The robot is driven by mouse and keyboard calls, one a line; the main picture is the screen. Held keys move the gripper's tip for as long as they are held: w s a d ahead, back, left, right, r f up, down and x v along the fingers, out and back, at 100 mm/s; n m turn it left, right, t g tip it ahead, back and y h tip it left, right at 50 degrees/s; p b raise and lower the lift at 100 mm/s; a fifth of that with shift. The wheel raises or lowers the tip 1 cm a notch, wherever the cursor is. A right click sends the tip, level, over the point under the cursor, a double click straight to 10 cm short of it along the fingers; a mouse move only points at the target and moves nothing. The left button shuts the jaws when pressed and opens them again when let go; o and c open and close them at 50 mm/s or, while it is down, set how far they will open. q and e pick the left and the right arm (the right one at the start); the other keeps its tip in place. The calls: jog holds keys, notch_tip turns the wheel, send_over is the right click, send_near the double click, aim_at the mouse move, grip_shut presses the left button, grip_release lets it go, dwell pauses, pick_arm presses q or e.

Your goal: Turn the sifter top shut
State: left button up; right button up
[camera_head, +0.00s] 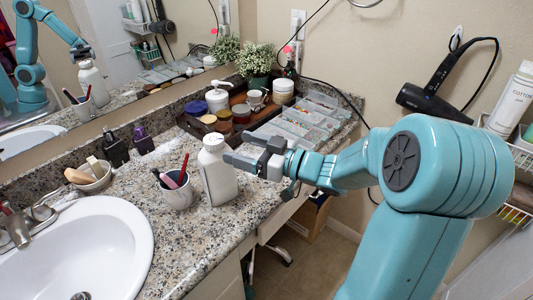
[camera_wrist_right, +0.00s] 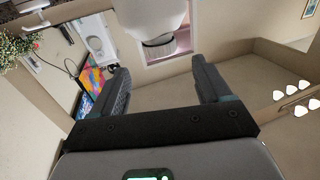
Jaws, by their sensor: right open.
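A white bottle (camera_head: 218,180) stands upright on the granite counter, right of the grey cup. Its white top (camera_head: 213,142) shows at the upper end. My right gripper (camera_head: 240,150) comes in from the right with its jaws open, close beside the bottle near the height of its shoulder. In the right wrist view, the bottle (camera_wrist_right: 150,15) hangs in from the upper edge with its ribbed greyish top (camera_wrist_right: 158,48) in line with the gap between the open fingers (camera_wrist_right: 155,70). Nothing is gripped. I cannot tell how far the top is turned. My left gripper is not shown.
A grey cup (camera_head: 177,188) with brushes stands left of the bottle. A small bowl (camera_head: 92,176) and the sink (camera_head: 75,250) lie further left. A brown tray (camera_head: 190,123) with jars and a clear organizer (camera_head: 305,125) are behind. The mirror reflects my arm.

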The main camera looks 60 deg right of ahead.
jog(key=s, duration=0.6)
jog(key=shift+d, duration=0.45)
jog(key=shift+s, duration=0.1)
